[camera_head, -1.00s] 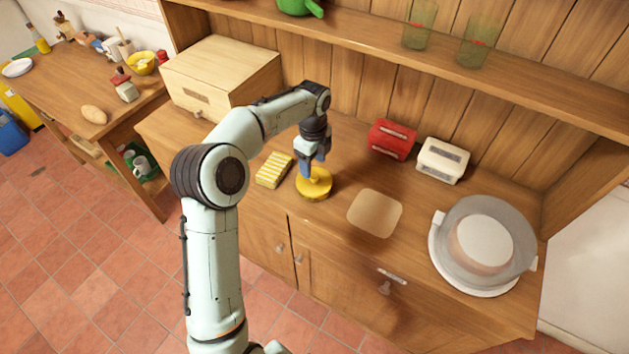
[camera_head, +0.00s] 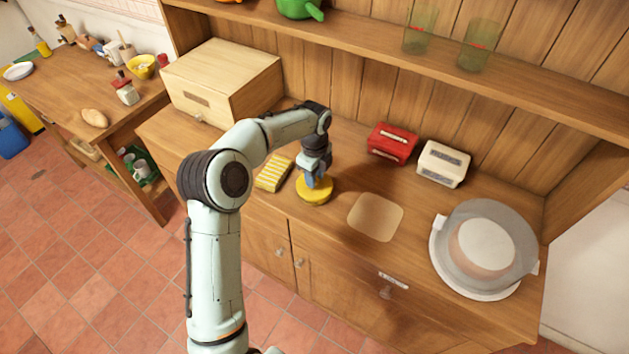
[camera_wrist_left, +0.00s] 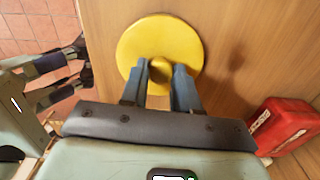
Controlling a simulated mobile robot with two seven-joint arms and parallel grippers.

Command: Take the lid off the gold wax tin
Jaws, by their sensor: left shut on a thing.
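The gold wax tin (camera_head: 314,192) stands on the wooden counter, to the right of the striped yellow packet. Its round yellow lid (camera_wrist_left: 160,45) fills the top centre of the left wrist view, with a small round knob (camera_wrist_left: 159,70) in its middle. My left gripper (camera_head: 317,181) points down over the tin, and its blue fingers are shut on the knob, one on each side. The lid appears to sit on the tin; the seam between them is too small to tell. My right gripper is not in view in the head view.
A yellow striped packet (camera_head: 274,173) lies just left of the tin. A tan square mat (camera_head: 376,216) is to the right, with red (camera_head: 392,143) and white (camera_head: 443,163) boxes behind. A covered dish (camera_head: 484,246) stands far right. A wooden bread box (camera_head: 222,80) is back left.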

